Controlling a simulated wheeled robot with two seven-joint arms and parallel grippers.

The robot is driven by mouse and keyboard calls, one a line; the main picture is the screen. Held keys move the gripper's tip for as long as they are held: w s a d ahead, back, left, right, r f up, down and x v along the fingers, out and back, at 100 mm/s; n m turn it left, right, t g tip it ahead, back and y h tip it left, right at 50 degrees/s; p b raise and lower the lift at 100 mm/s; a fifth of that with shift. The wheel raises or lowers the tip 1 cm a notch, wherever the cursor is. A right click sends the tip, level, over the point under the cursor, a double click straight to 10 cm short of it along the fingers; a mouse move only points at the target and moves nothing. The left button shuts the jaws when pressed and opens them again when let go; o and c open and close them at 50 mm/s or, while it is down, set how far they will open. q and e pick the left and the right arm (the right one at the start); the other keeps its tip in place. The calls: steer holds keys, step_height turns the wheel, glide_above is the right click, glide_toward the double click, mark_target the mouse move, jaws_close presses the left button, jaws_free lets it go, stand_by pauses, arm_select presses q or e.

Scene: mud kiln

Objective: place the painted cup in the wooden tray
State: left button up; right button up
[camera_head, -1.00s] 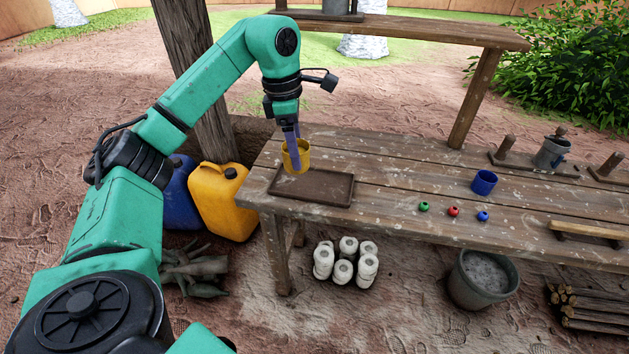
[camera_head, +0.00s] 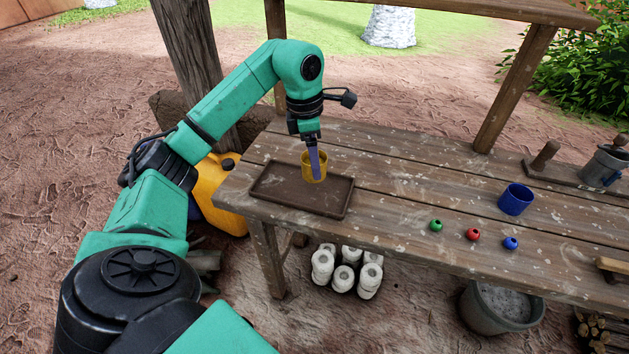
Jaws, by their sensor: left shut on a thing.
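A yellow cup (camera_head: 322,171) is in my left gripper (camera_head: 315,170), which is shut on it from above with its fingers reaching into the cup. The cup is upright. The brown wooden tray (camera_head: 333,204) lies flat on the bench, near its left end, and is empty apart from the cup overlapping its back edge in the view. I cannot tell whether the cup touches the tray or hangs just above it. A blue cup (camera_head: 516,200) stands on the bench to the right. My right gripper is not in view.
Green (camera_head: 436,225), red (camera_head: 473,234) and blue (camera_head: 510,243) beads lie on the bench (camera_head: 400,190) right of the tray. A wooden post (camera_head: 190,75) stands behind my left arm. A yellow jerrycan (camera_head: 222,205), white rolls (camera_head: 345,270) and a bucket (camera_head: 500,305) are lower down.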

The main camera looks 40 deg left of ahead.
mark_target(307, 159)
arm_select(q)
steer(key=f, duration=0.4)
steer(key=shift+s+f, duration=0.2)
steer(key=shift+w+f, duration=0.15)
steer(key=shift+f, duration=0.15)
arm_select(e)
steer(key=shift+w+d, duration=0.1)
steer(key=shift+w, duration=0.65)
arm_select(q)
steer(key=shift+f, duration=0.1)
steer(key=o, duration=1.5)
steer(key=shift+c, duration=0.2)
steer(key=shift+r, duration=0.6)
steer(key=r, duration=0.7)
steer(key=s+a+r+p, duration=0.1)
steer(key=r, duration=0.3)
steer(key=shift+r, duration=0.1)
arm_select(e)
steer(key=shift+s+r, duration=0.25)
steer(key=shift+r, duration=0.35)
arm_select(q)
steer(key=shift+s, duration=0.1)
